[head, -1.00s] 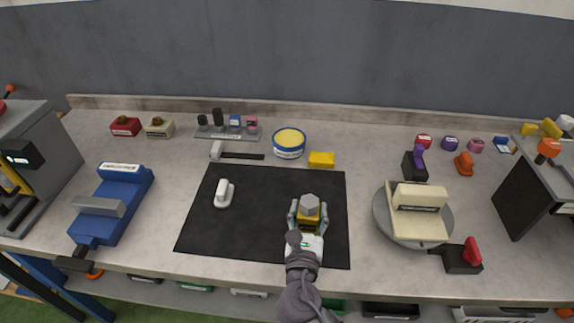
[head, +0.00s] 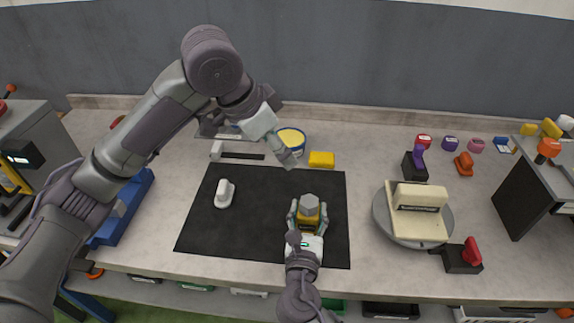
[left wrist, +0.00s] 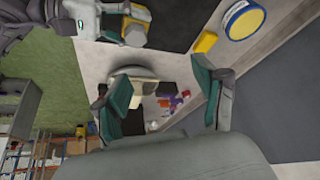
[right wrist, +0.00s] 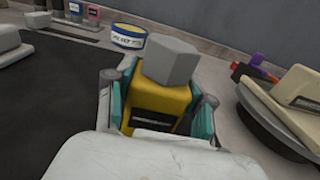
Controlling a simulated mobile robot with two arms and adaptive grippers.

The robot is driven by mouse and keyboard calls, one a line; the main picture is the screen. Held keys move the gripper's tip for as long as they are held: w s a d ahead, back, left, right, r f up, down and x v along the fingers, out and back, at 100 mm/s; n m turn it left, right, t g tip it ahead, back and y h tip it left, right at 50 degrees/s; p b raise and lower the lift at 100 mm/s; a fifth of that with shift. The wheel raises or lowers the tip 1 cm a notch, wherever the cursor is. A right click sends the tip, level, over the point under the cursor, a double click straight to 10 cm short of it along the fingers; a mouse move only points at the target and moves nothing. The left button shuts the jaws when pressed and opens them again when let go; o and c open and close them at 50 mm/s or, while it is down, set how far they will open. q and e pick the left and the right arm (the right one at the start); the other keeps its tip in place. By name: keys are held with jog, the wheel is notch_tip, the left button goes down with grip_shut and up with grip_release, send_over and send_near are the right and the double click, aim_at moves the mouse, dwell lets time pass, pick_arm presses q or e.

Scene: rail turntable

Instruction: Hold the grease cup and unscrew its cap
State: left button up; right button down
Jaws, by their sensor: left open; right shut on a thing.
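The grease cup (head: 308,222) has a yellow body with a dark label band and a grey hexagonal cap (head: 308,203) on top. It is upright at the right part of the black mat (head: 250,235). My right gripper (head: 307,218) is shut on the yellow body; the right wrist view shows the cup body (right wrist: 158,104) between its teal pads and the cap (right wrist: 170,62) above. My left gripper (head: 288,158) is in the air above the back of the mat, up and left of the cup. In the left wrist view its fingers (left wrist: 165,95) are apart with nothing between them.
A white handled object (head: 224,194) lies on the mat's left. A blue-and-white tin (head: 293,140) and a yellow block (head: 321,159) stand behind the mat. A round turntable (head: 380,215) with a cream block stands to the right. A blue vise-like tool (head: 130,210) is at left, partly behind my left arm.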

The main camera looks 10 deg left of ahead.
aim_at(308, 201)
pick_arm(q)
jog(key=shift+m+g, duration=0.6)
jog(key=shift+g, duration=0.1)
jog(key=s+x, duration=0.1)
jog(key=x, duration=0.4)
jog(key=s+x, duration=0.1)
jog(key=x, duration=0.3)
jog(key=s+d+x, duration=0.1)
jog(key=x, duration=0.4)
jog(key=shift+f, duration=0.4)
jog(key=shift+w, duration=0.1)
jog(key=c, duration=1.3)
jog(key=shift+o, duration=0.2)
jog(key=n+t+y, duration=0.1)
jog(key=n, duration=0.2)
jog(key=shift+d+n, duration=0.15)
jog(key=shift+n, duration=0.25)
jog(key=shift+n+t+y, duration=0.4)
jog(key=shift+n+t, duration=0.1)
jog(key=shift+n, duration=0.6)
